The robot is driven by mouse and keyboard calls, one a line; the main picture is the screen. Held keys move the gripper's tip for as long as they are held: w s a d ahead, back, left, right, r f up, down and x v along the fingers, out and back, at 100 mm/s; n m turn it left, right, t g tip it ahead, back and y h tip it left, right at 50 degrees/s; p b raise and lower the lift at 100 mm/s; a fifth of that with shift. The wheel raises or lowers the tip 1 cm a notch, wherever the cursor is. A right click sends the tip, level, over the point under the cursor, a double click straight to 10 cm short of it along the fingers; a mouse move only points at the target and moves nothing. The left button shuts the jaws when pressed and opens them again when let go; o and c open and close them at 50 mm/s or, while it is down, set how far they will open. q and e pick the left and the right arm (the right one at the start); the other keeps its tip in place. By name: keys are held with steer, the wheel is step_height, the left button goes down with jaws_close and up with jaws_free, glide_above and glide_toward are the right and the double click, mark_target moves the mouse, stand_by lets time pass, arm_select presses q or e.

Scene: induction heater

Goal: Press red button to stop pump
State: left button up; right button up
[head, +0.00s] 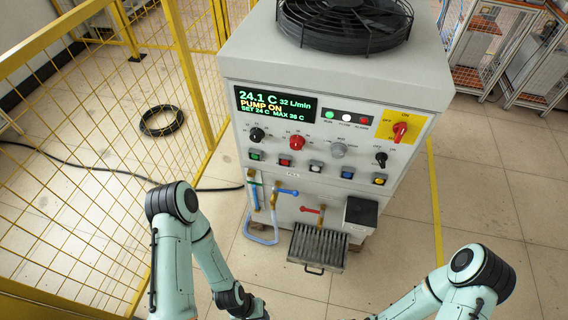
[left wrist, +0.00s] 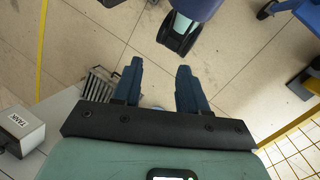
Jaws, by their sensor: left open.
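The grey pump cabinet (head: 300,120) stands in the middle of the head view. Its display (head: 274,104) reads 24.1 C, 32 l/min and PUMP ON. The red push button (head: 285,161) is second from the left in the lower row, between a green button (head: 256,155) and a white one (head: 316,166). My left gripper (left wrist: 160,67) is open and empty in the left wrist view, pointing over the floor with nothing between its fingers. In the head view my left arm ends at the bottom edge, below the panel and away from the button. My right gripper is out of view.
A red knob (head: 296,142) sits above the red button, and a red rotary switch (head: 400,130) is at the upper right. Valves (head: 288,192) and a slatted tray (head: 319,246) lie below. Yellow mesh fencing (head: 95,120) stands left. A black hose coil (head: 161,121) lies on the floor.

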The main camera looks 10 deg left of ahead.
arm_select(q)
steer(key=shift+a, duration=0.1)
steer(key=shift+c, duration=0.3)
jaws_close()
stand_by(1.4)
